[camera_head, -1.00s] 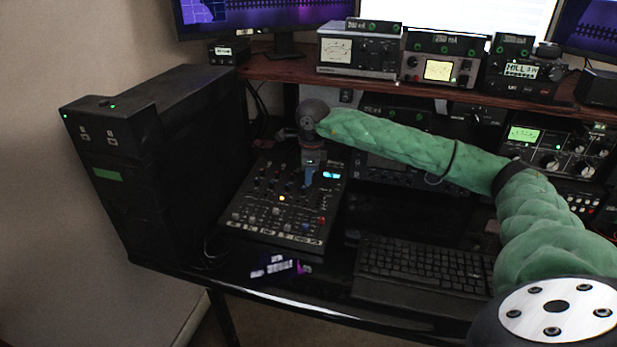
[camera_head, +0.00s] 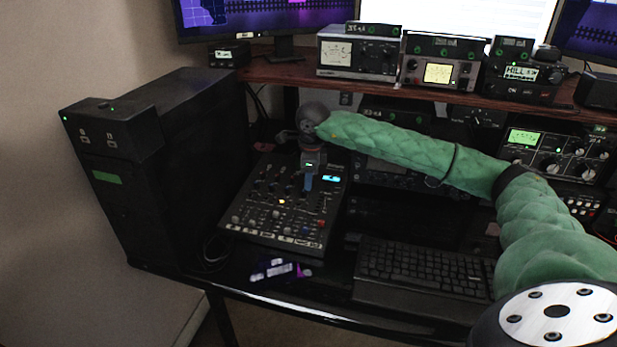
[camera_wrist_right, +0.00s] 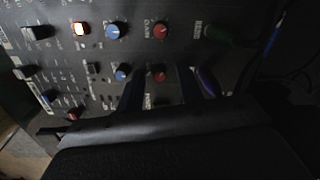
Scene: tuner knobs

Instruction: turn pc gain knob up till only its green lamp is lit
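The mixer panel (camera_head: 262,228) with its rows of knobs lies on the desk at the centre left. My right gripper (camera_head: 309,184) points down at its upper right part. In the right wrist view, my right gripper's two dark fingers (camera_wrist_right: 160,90) stand apart, with a red knob (camera_wrist_right: 158,72) showing between their tips. Whether they touch it is too dark to tell. A blue knob (camera_wrist_right: 122,72) is just left of it. Another blue knob (camera_wrist_right: 115,30) and red knob (camera_wrist_right: 160,30) are above. An orange-white lamp (camera_wrist_right: 81,28) glows. The labels are unreadable, so I cannot pick out the pc gain knob or its green lamp.
A black computer tower (camera_head: 170,150) stands left of the mixer. A keyboard (camera_head: 425,268) lies to the right. Radio units and meters stand on the wooden shelf (camera_head: 290,72) behind.

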